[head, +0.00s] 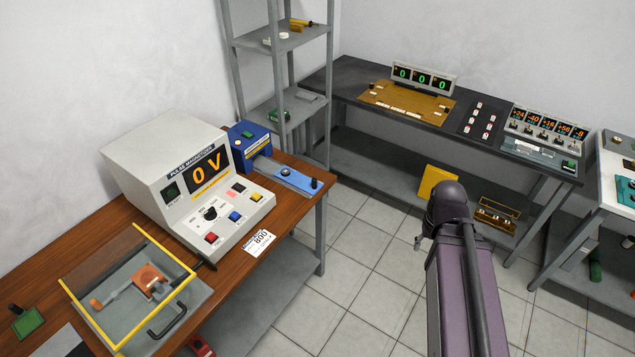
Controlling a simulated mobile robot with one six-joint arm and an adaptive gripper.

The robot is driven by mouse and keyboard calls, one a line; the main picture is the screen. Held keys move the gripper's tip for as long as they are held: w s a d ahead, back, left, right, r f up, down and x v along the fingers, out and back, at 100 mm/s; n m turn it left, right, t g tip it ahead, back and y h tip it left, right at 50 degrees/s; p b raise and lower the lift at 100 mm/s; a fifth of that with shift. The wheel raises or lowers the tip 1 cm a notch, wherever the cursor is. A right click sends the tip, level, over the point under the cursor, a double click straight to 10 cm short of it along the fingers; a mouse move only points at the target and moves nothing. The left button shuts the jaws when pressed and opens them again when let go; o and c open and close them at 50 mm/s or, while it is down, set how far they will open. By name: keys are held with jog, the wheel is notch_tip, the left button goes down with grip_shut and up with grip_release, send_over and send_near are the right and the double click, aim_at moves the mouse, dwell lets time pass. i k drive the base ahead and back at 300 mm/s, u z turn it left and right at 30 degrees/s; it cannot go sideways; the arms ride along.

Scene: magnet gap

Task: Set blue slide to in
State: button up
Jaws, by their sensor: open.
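The blue slide (287,176) is a light blue flat bar on the wooden table, right of the pulse magnetizer. It extends from a dark blue box (249,140) toward the table's right edge, with a black knob (315,183) upright near its outer end. The bar appears drawn out from the box. The magnetizer (180,175) is a pale grey console whose display reads 0 V. My arm rises at the lower right, well apart from the slide.
A yellow-framed clear guard (128,290) stands at the table's front left. A white card marked 800 (259,243) lies near the table edge. A grey shelf rack (237,75) stands behind. A dark bench (365,75) runs along the back right. Tiled floor (352,240) lies open between.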

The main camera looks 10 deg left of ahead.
aim_at(306, 184)
jog(key=u, duration=0.05)
jog(key=i, duration=1)
jog(key=z, duration=0.05)
